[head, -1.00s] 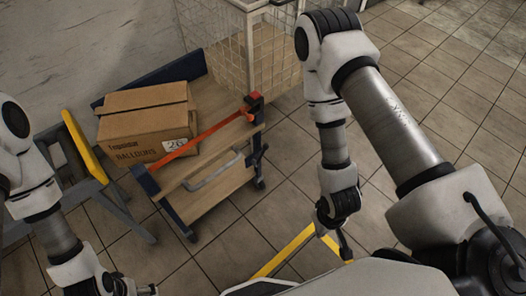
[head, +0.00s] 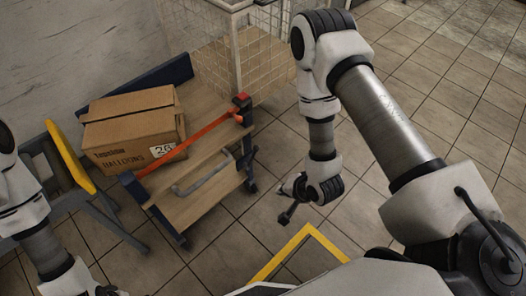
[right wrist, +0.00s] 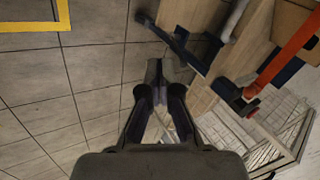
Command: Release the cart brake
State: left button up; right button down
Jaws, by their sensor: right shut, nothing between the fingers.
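The cart (head: 205,205) has a wooden deck, dark blue end boards, a grey loop handle (head: 203,174) and a red bar (head: 195,143) with a red and black block (head: 241,103) at its end. I cannot tell which part is the brake. In the right wrist view the cart's deck edge (right wrist: 203,95) and red bar (right wrist: 290,55) are at upper right. My right gripper (head: 287,215) is shut and empty, right of the cart's near corner and apart from it in the head view. My left gripper (head: 108,291) is partly cut off at the bottom left; its fingers are unclear.
A cardboard balloon box (head: 130,128) sits on the cart. A white wire cage (head: 235,55) stands behind it. A grey stand with a yellow edge (head: 70,157) is at left. A yellow floor marking (head: 285,255) lies in front. Tiled floor at right is clear.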

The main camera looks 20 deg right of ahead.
jog(key=w+d+f+m+t+y+b, duration=0.1)
jog(key=w+d+f+m+t+b, duration=0.1)
jog(key=w+f+m+t+b, duration=0.45)
jog(key=w+d+f+m+t+y+b, duration=0.1)
jog(key=w+d+f+b, duration=0.15)
jog(key=w+b, duration=0.75)
pick_arm(q)
notch_tip(320, 180, down, 38)
jog(key=b, duration=1.9)
jog(key=shift+f, duration=0.15)
pick_arm(e)
jog(key=w+d+f+t, duration=0.1)
jog(key=w+d+f, duration=0.1)
jog(key=d+f, duration=0.2)
jog(key=w+d+f+m+t, duration=0.1)
jog(key=w+d+f+t, duration=0.1)
jog(key=f, duration=0.6)
jog(key=shift+w+d+h, duration=0.4)
jog(key=shift+w+d, duration=0.05)
jog(key=shift+d, duration=0.4)
jog(key=shift+r, duration=0.15)
